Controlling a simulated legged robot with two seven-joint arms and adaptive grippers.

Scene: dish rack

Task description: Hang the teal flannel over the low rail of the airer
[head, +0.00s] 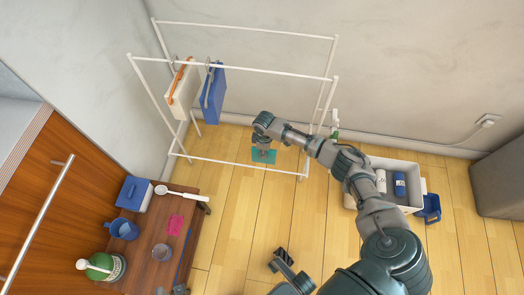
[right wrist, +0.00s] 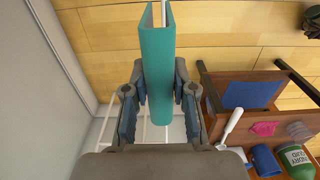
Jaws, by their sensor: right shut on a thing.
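The teal flannel (head: 269,158) hangs from my right gripper (head: 263,150), near the middle of the airer's low rail (head: 225,163). The white airer (head: 250,69) stands against the wall. My left gripper (head: 279,260) is low in the head view, over the floor, its fingers apart and empty.
A cream cloth (head: 184,86) and a blue cloth (head: 212,97) hang at the airer's left. A wooden bench (head: 150,240) with a blue box, mug and other things stands lower left. A white crate (head: 405,168) stands right, beyond my right arm. Floor between is clear.

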